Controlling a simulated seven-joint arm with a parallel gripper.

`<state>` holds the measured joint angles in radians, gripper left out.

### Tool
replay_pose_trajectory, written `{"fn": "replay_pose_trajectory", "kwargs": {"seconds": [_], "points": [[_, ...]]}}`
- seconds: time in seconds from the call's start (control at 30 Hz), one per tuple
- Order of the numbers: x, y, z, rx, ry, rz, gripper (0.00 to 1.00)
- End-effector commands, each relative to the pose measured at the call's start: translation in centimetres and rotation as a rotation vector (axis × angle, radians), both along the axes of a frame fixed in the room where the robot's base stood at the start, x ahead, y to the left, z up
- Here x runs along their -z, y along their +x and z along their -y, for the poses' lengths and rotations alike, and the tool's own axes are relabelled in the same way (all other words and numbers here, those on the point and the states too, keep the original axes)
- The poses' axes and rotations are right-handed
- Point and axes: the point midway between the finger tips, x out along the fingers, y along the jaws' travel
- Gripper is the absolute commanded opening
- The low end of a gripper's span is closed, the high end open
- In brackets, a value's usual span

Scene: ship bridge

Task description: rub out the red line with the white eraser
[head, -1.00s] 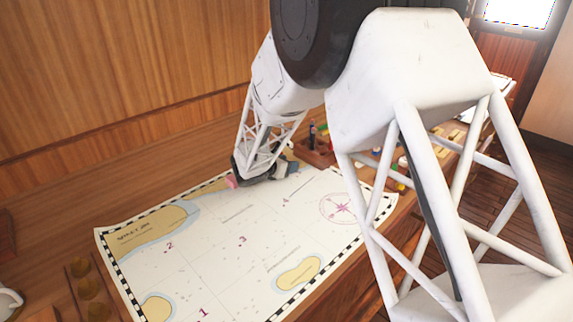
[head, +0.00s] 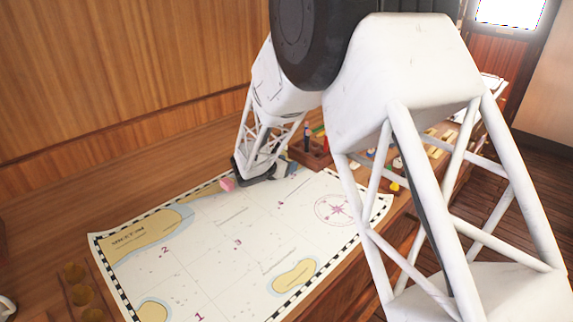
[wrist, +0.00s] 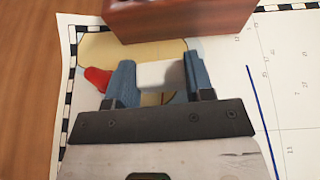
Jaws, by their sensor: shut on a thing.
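My gripper (wrist: 160,82) has two blue fingers shut on the white eraser (wrist: 162,74), which shows between them in the wrist view. In the head view my gripper (head: 262,172) is low over the far edge of the chart (head: 215,250), and the eraser cannot be made out there. I cannot tell whether the eraser touches the paper. A blue line (wrist: 261,120) runs on the chart right of my gripper in the wrist view.
A wooden box (wrist: 180,16) stands just ahead of the fingertips; it also shows in the head view (head: 312,152). A red-pink object (wrist: 97,79) lies left of the fingers, pink in the head view (head: 227,184). Small items stand along the right. The near chart is clear.

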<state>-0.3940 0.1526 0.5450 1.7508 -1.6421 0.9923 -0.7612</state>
Motion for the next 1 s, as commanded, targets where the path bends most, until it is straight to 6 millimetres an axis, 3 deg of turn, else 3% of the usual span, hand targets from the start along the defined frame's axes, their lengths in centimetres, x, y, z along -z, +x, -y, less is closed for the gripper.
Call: {"fn": "replay_pose_trajectory", "kwargs": {"seconds": [0.3, 1.0], "points": [[0.0, -1.1, -1.4, -0.001, 0.0, -0.001, 0.29], [0.0, -1.9, -2.3, -0.001, 0.0, 0.0, 0.29]]}}
